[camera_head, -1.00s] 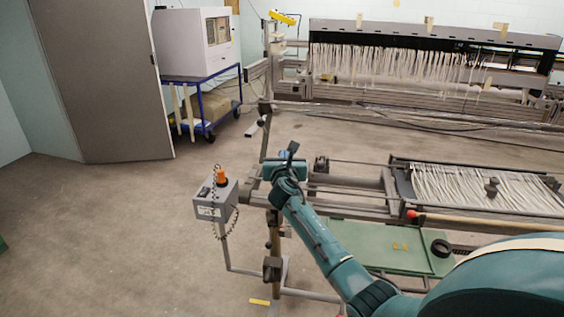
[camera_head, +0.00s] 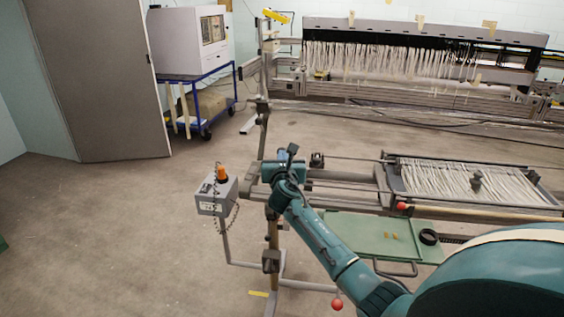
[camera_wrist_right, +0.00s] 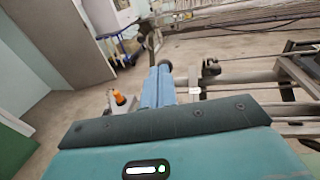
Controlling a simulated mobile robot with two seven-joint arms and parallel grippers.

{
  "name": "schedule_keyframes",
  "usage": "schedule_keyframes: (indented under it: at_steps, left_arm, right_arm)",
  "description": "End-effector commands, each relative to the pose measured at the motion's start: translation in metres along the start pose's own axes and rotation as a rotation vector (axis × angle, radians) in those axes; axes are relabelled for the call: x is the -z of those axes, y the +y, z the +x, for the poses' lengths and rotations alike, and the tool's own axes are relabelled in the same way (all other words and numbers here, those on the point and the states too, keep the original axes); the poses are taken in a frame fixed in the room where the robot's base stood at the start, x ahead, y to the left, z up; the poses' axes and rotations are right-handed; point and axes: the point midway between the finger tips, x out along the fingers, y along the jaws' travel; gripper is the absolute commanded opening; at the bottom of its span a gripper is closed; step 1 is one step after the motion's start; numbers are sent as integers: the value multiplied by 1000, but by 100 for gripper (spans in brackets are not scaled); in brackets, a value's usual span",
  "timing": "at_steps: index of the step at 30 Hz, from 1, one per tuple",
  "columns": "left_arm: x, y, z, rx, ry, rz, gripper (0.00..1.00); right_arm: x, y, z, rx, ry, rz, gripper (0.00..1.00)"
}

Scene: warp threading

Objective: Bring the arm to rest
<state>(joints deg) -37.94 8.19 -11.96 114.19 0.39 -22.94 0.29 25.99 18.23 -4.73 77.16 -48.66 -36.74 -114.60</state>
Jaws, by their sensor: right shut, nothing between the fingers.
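My right arm reaches from the lower right of the head view toward the middle. My right gripper (camera_head: 291,152) is at its far end, small and dark-tipped, pointing away from me. It is shut and empty. It stands out in front of the frame's left end, above the rails in the picture; whether it touches anything cannot be told. In the right wrist view the gripper (camera_wrist_right: 165,68) shows beyond the blue wrist part, with nothing held. My left gripper is not in view.
A grey control box (camera_head: 216,193) with an orange knob stands left of the arm. A warp frame (camera_head: 392,180) with white threads lies right, a green tray (camera_head: 345,232) below it. A loom (camera_head: 330,88) and blue cart (camera_head: 232,72) stand behind. Floor at left is clear.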

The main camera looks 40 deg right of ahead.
Motion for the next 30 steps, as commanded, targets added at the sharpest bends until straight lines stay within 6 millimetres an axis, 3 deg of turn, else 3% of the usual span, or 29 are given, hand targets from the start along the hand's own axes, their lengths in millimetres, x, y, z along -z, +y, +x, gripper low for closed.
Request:
schedule_keyframes:
  at_steps: [6,12,23,26,30]
  left_arm:
    - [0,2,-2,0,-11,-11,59]
    - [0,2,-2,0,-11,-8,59]
    - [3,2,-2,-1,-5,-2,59]
    - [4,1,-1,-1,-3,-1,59]
    - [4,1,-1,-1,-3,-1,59]
  right_arm:
    - [-12,0,-41,-2,-1,0,0]
    - [-19,-1,-66,0,0,0,0]
    - [-18,0,-76,-3,7,9,0]
    - [2,5,-86,-33,47,91,0]
    - [69,21,-125,-108,213,420,0]
